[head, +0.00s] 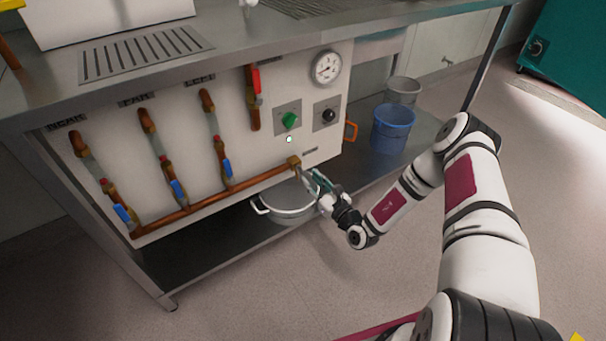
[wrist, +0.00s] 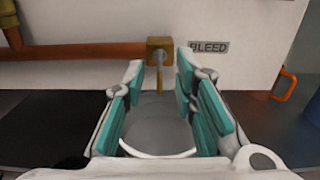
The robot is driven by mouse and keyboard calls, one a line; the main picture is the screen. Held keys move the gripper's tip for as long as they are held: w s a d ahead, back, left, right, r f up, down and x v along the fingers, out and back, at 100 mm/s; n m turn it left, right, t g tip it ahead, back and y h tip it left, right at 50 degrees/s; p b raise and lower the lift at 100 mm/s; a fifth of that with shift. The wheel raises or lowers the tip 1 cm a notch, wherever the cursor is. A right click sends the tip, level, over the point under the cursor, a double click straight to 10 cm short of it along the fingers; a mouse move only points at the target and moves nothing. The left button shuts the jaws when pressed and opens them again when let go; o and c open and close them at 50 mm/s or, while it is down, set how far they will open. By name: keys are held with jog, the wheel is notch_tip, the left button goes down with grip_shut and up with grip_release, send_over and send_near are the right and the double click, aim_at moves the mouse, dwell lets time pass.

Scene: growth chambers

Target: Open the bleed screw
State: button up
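The bleed screw (wrist: 159,60) is a small grey stem on a brass block (wrist: 160,44) at the end of a copper pipe, beside a BLEED label (wrist: 209,47). A thin brass piece hangs below it. In the head view the brass block (head: 293,162) is at the panel's lower right; the screw is too small to make out there. My gripper (wrist: 161,78) is open, its teal-padded fingers pointing at the screw, one to each side of it in the picture. I cannot tell whether the tips reach it. My gripper (head: 312,180) is also just right of the block in the head view.
A metal pot (head: 287,212) stands on the lower shelf under the block. Several blue-handled valves, a green knob (head: 289,120), a black knob (head: 328,115) and a gauge (head: 326,67) are on the panel. A blue bucket (head: 392,130) stands to the right.

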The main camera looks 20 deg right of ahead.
aim_at(300, 169)
jog(key=b+x, duration=0.1)
jog(key=x, duration=0.4)
jog(key=shift+w+a+b, duration=0.15)
jog(key=shift+w+b, duration=0.15)
jog(key=shift+c, duration=0.2)
grip_shut()
